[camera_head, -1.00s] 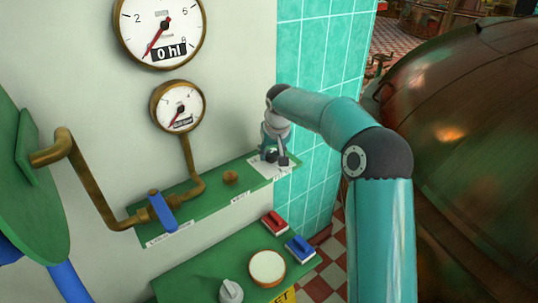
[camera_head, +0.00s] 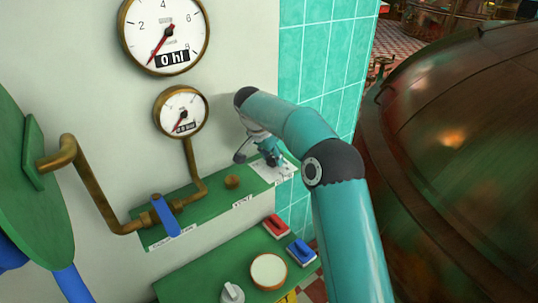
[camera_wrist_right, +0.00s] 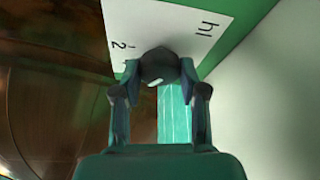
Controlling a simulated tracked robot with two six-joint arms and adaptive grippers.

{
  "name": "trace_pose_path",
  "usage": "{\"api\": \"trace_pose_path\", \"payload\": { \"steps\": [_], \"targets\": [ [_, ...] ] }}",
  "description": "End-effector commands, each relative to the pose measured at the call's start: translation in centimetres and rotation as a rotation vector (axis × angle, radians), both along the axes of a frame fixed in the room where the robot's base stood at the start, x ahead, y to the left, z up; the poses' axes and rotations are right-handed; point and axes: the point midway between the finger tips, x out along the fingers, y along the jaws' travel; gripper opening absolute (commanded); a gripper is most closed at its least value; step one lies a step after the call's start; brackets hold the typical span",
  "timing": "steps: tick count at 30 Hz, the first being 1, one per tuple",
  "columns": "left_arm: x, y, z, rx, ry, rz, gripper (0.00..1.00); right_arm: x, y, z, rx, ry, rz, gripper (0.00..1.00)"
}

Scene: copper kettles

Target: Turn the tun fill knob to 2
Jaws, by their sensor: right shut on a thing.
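The tun fill knob (camera_wrist_right: 160,66) is a dark round knob in the right wrist view. It sits in front of a white label plate (camera_wrist_right: 185,28) that reads "hl" and "2". My right gripper (camera_wrist_right: 160,90) is shut on the knob, one finger on each side. In the head view the right gripper (camera_head: 270,158) is at the right end of the green shelf panel, over the white label plate (camera_head: 283,170). The knob is mostly hidden there. The large gauge (camera_head: 165,35) above reads 0 hl. My left gripper is not in view.
A blue-handled valve (camera_head: 165,215) and brass pipe (camera_head: 95,190) are on the left of the panel. A lower green box (camera_head: 205,275) carries red (camera_head: 276,226) and blue (camera_head: 301,251) switches. A copper kettle (camera_head: 450,150) stands at right.

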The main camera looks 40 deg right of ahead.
Motion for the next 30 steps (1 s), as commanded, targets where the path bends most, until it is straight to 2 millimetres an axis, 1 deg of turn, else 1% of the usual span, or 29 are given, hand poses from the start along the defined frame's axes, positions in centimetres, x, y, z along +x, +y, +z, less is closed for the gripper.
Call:
{"api": "trace_pose_path", "payload": {
  "steps": [1, 12, 18, 24, 30],
  "targets": [
    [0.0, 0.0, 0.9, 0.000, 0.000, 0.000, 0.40, 0.6, -0.1, 0.8, -0.008, -0.021, -0.039, 0.07],
    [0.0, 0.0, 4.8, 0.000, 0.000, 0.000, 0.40, 0.7, -0.2, 1.0, -0.007, -0.019, -0.378, 0.07],
    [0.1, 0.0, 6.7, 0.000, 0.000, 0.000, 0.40, 0.8, -0.3, 0.9, -0.008, -0.019, -0.516, 0.07],
    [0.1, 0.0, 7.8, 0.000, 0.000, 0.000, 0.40, 0.8, -0.3, 0.8, -0.008, -0.021, -0.601, 0.07],
    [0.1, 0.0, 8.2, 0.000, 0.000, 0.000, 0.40, 0.9, -0.4, 0.7, -0.008, -0.021, -0.637, 0.07]
  ]
}}
